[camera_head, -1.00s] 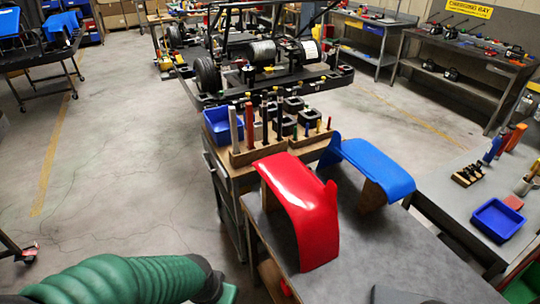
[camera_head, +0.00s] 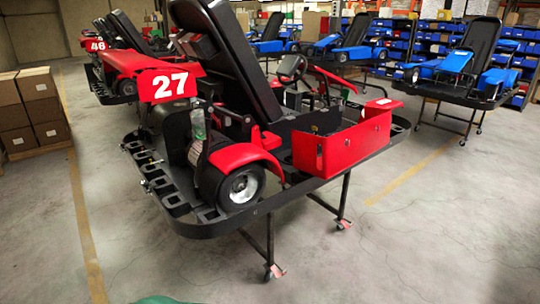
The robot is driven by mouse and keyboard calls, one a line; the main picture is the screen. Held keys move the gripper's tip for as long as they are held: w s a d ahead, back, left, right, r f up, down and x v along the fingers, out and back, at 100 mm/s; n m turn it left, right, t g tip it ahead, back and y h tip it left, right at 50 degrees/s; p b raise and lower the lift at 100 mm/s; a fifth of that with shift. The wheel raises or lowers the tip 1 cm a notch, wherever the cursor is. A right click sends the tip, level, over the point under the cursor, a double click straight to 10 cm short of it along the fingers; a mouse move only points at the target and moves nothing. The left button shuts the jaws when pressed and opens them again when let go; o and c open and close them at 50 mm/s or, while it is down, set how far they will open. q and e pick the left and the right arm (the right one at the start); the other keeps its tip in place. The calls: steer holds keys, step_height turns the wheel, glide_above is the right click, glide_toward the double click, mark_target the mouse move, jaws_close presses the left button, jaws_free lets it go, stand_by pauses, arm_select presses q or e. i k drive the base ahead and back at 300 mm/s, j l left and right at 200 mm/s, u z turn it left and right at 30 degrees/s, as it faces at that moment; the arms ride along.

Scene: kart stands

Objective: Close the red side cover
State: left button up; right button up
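A red kart numbered 27 stands ahead on a black wheeled stand. I cannot tell from here how far open the cover is. Neither gripper is in view. Only a small green bit of my arm shows at the bottom edge.
The stand's black rim (camera_head: 230,222) and legs (camera_head: 341,200) jut toward me. Brown boxes (camera_head: 32,110) are stacked at the left. Blue karts (camera_head: 462,65) stand at the back right. The floor at the front right is clear.

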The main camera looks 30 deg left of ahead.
mark_target(336, 157)
steer(key=u, duration=0.6)
steer(key=i+l+u, duration=0.4)
steer(key=i+l, duration=0.5)
steer(key=i, duration=0.25)
steer(key=i+l+u, duration=0.4)
steer(key=i+l, duration=0.6)
steer(key=l, duration=0.25)
